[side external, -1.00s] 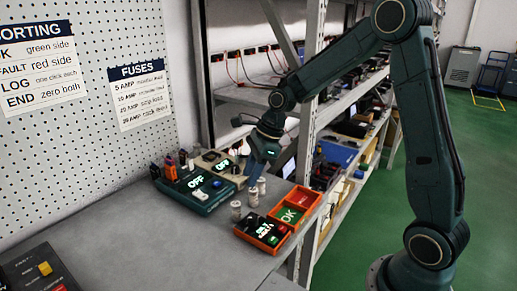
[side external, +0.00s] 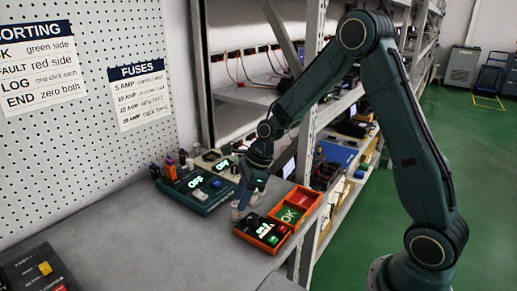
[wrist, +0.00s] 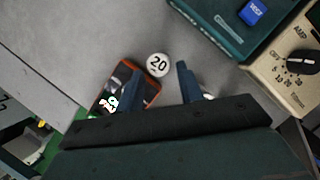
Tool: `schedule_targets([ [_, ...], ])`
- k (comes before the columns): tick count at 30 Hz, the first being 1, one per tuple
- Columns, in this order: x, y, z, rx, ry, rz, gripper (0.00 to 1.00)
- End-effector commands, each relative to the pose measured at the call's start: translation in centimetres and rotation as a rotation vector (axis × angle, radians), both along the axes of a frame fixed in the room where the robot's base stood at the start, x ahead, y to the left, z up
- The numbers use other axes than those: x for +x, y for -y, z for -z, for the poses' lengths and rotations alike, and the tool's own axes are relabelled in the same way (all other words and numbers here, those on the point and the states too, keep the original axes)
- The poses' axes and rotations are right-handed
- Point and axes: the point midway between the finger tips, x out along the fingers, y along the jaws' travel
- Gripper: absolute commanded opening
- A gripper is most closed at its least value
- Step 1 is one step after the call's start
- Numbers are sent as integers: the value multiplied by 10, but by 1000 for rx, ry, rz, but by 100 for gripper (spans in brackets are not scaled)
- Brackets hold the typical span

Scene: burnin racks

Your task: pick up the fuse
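A pale cylindrical fuse (wrist: 157,65) marked 20 stands upright on the grey bench in the wrist view. My gripper (wrist: 160,72) is open, with one blue finger to the left of the fuse and one to the right; I see no contact. In the side view my gripper (side external: 245,203) is low over the bench, between the teal box and the orange tray, and mostly hides the fuses there. A small pale thing (wrist: 208,96) shows beside the right finger, possibly another fuse, partly hidden.
The teal box (side external: 207,204) with a lit display and a beige meter (wrist: 278,72) stand on the other side.

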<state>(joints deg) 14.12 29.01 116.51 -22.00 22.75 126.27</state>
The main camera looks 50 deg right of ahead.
Motion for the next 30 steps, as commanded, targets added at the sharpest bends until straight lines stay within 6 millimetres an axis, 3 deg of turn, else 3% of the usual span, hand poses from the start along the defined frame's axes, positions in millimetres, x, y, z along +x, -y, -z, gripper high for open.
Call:
schedule_targets([
  [9, 6, -9, 30, -1, -2, -1, 37],
  [26, 7, -10, 33, -1, 0, -1, 37],
  [27, 7, -10, 33, -1, 0, -1, 35],
  [30, 7, -10, 33, -1, 0, -1, 15],
])
